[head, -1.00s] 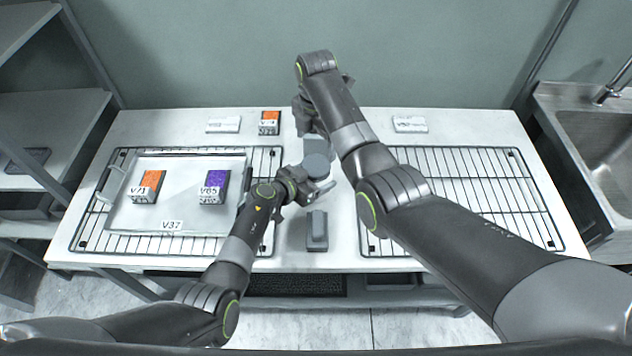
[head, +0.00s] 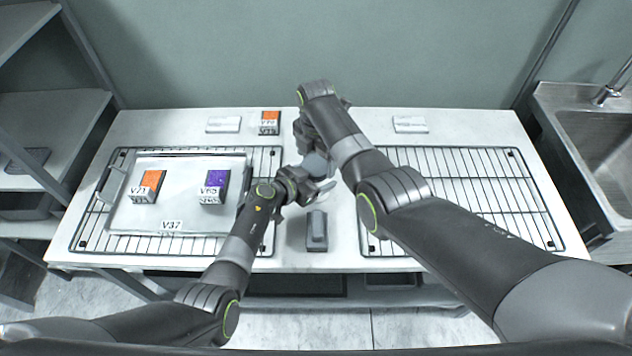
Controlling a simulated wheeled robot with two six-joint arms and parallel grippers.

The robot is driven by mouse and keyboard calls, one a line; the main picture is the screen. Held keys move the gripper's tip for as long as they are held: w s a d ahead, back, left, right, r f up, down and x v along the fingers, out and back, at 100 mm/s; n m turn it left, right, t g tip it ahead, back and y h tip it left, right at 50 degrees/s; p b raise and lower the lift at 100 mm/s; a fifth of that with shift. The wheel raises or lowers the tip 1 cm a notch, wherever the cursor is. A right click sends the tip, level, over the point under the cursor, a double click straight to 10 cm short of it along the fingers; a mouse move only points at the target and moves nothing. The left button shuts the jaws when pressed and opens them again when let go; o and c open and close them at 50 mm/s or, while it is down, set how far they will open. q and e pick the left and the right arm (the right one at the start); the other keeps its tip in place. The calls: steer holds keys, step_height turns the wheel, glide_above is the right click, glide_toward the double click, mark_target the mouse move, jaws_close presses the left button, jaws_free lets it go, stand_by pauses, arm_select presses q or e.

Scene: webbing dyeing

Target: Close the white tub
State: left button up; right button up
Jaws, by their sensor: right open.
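A pale grey rounded piece (head: 317,165) shows between my two grippers at the middle of the table. It seems to be part of the tub or its lid; I cannot tell which, as the arms hide the rest. My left gripper (head: 318,190) is at its near side, and its grip is unclear. My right gripper (head: 314,150) is open and points down right over the piece, close to it. Whether it touches is hidden.
A dark grey block (head: 316,231) stands in front on the white table (head: 295,262). A metal tray (head: 172,216) on the left rack holds an orange box (head: 146,187) and a purple box (head: 214,187). The right rack (head: 490,200) is empty. Another orange box (head: 270,123) stands behind.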

steer(key=shift+f, duration=0.75)
steer(key=c, duration=1)
steer(key=m, duration=0.6)
steer(key=shift+m, duration=0.4)
steer(key=o, duration=1.1)
